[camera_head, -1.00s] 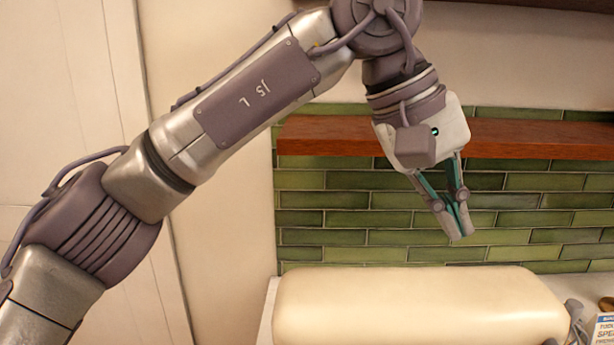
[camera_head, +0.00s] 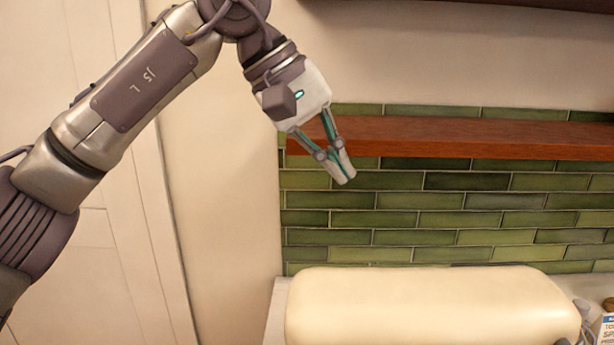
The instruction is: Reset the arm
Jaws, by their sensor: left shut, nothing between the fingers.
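My left arm comes in from the left and reaches up across the upper left of the head view. My left gripper (camera_head: 345,181) hangs from its wrist, pointing down and to the right. Its fingers are together and hold nothing. It shows in front of the green tiled wall, just below the line of the wooden shelf. My right gripper is out of the picture.
A brown wooden shelf (camera_head: 450,137) runs along the green tiled wall (camera_head: 420,219). A large cream rounded appliance (camera_head: 430,305) stands on a white counter below. A box with printed text (camera_head: 607,330) is cut off at the right edge. A pale door (camera_head: 110,240) is at left.

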